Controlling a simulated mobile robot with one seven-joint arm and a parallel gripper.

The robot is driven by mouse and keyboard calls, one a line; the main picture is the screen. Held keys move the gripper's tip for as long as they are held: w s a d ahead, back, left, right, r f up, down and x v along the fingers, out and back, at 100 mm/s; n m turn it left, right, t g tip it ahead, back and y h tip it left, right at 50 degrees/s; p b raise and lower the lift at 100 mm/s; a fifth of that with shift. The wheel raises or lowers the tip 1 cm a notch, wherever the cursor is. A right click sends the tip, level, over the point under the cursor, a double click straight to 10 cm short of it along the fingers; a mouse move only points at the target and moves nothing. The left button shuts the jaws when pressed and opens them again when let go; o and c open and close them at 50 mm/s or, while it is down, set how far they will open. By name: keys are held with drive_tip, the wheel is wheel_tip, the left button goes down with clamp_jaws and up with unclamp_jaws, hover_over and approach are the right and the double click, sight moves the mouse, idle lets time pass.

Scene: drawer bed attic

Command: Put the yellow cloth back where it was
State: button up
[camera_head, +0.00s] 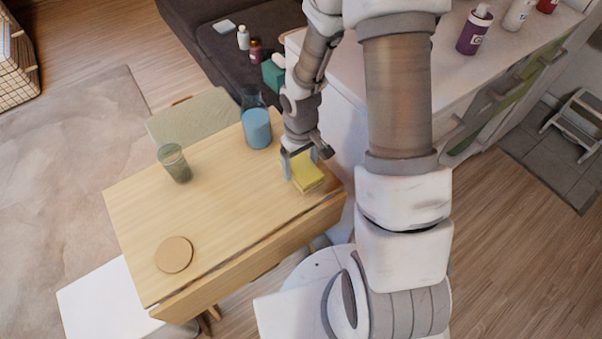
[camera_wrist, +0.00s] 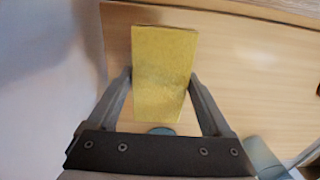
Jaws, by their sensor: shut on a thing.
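The yellow cloth (camera_head: 308,174) is a folded, block-like piece at the right end of the wooden table, near the white counter. My gripper (camera_head: 299,160) is above the table there, shut on the cloth with a finger at each side. In the wrist view the cloth (camera_wrist: 163,75) fills the space between the two fingers of my gripper (camera_wrist: 162,82). Whether the cloth touches the tabletop or hangs just above it, I cannot tell.
The wooden table (camera_head: 215,205) holds a round tan coaster (camera_head: 174,254), a greenish glass (camera_head: 175,163) and a pitcher with blue liquid (camera_head: 256,128). The middle of the tabletop is clear. A white counter (camera_head: 460,75) with bottles stands to the right. A dark sofa (camera_head: 190,45) is behind.

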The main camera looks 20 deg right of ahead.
sight(301, 173)
drive_tip(key=shift+f+b, duration=0.5)
drive_tip(key=shift+f, duration=1.2)
drive_tip(key=shift+f, duration=0.25)
drive_tip(key=o, duration=1.1)
wheel_tip(301, 173, up, 12)
drive_tip(key=p, duration=0.4)
drive_tip(key=shift+r, duration=0.2)
wheel_tip(301, 173, up, 13)
drive_tip(key=s+d+m+t+h, duration=0.1)
drive_tip(key=s+d+t, duration=0.1)
drive_tip(key=s, duration=0.1)
drive_tip(key=s+r+m+t, duration=0.1)
drive_tip(key=s+r, duration=0.2)
drive_tip(key=r, duration=0.1)
drive_tip(key=s+a+r+t, duration=0.1)
drive_tip(key=s+r, duration=0.3)
drive_tip(key=s+a+r+m+t+y, duration=0.1)
drive_tip(key=s+r, duration=0.3)
drive_tip(key=r, duration=0.1)
drive_tip(key=shift+m+t, duration=0.3)
